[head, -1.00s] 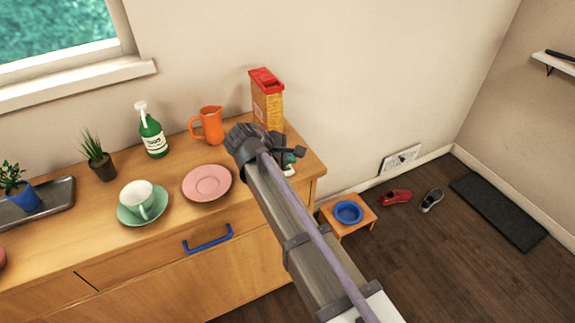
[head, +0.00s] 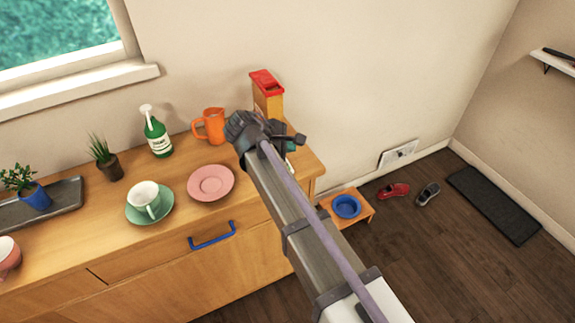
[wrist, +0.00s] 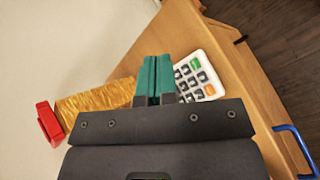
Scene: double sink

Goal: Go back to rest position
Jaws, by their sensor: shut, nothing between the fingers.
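My gripper (wrist: 152,80) shows in the wrist view with its teal fingers together and nothing between them. It is over the right end of the wooden counter (wrist: 222,62). A white keypad device (wrist: 199,77) with grey, green and orange keys lies on the counter just right of the fingertips in the wrist view. In the head view my arm reaches up from the lower right, and its wrist hides most of the fingers and the keypad.
A yellow box with a red lid (head: 267,95) stands behind my wrist. A small stool with a blue bowl (head: 346,207) is on the floor.

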